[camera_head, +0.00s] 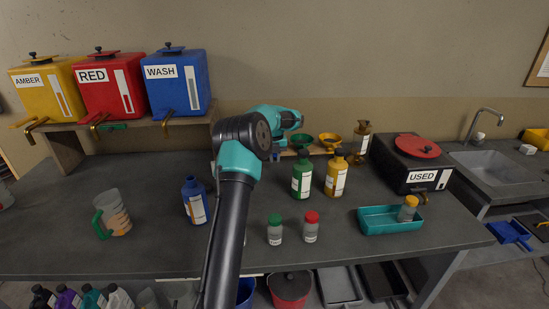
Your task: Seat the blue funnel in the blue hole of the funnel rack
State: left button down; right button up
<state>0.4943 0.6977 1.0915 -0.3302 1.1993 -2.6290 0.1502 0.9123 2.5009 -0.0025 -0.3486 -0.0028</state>
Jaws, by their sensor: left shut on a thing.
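My left arm rises from the bottom centre, and its wrist reaches over the back of the bench. My left gripper (277,154) is low at the left end of the funnel rack (289,153), mostly hidden behind my wrist. It is shut on what seems to be the blue funnel; only a small dark-blue patch shows under the wrist. The blue hole is hidden, so I cannot tell whether the funnel is in it or above it. A green funnel (302,140) and a yellow funnel (332,141) sit in the rack. My right gripper is not in view.
A blue bottle (194,201) stands left of my arm; green (302,178) and yellow (336,175) bottles stand before the rack. Two small capped jars (275,232) (311,229) stand in front. A teal tray (378,222) and USED box (405,174) are right.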

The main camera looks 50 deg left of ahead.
pick_arm(q)
jog(key=c, duration=1)
grip_release()
jog(key=shift+r, duration=0.1)
notch_tip(320, 180, up, 17)
jog(key=shift+r, duration=0.1)
dwell(0.6)
notch_tip(320, 180, down, 15)
jog(key=shift+f, duration=0.15)
dwell(0.6)
